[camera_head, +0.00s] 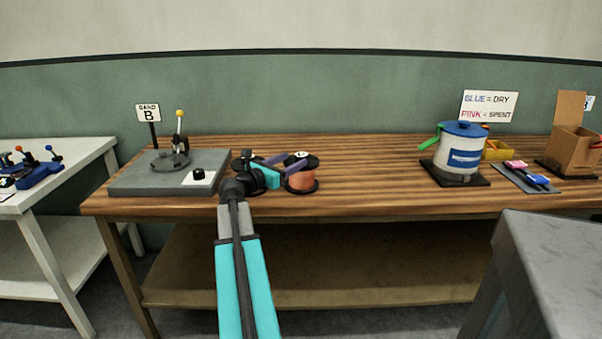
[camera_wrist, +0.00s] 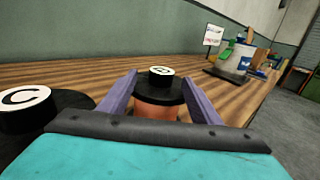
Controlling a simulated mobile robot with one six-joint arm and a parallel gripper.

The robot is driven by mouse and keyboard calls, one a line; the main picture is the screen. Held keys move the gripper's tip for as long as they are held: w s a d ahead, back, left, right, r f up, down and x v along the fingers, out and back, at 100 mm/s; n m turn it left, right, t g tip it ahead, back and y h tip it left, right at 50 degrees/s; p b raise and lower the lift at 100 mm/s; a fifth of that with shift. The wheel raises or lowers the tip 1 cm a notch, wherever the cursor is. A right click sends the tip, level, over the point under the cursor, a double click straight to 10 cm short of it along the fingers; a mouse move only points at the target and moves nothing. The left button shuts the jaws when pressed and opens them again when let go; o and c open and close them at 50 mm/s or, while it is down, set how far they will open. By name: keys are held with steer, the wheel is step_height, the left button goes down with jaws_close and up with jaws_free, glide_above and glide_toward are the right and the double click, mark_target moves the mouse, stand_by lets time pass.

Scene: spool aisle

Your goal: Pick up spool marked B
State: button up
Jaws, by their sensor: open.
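A spool with orange winding and black flanges (camera_head: 300,178) stands on the wooden bench, with a white round label on top. In the wrist view this spool (camera_wrist: 158,109) stands between the two purple fingers of my gripper (camera_wrist: 159,80). Its label carries a turned dark letter that I cannot read for sure. My gripper (camera_head: 287,166) is open, one finger on each side of the spool; I cannot tell whether they touch it. A second spool, marked C (camera_wrist: 25,100), stands close by on the left in the wrist view, partly cut off. In the head view my arm partly hides a dark spool.
A grey station plate (camera_head: 140,184) with a yellow-knobbed lever and a "BAND B" sign stands left. A white tub with a blue lid (camera_head: 458,148), a pink and blue tray and a cardboard box (camera_head: 570,148) stand right. The bench between spool and tub is clear.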

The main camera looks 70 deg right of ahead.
mark_target(296, 158)
steer(key=shift+s+d, duration=0.1)
steer(key=shift+d, duration=0.05)
steer(key=shift+x, duration=2.6)
jaws_close()
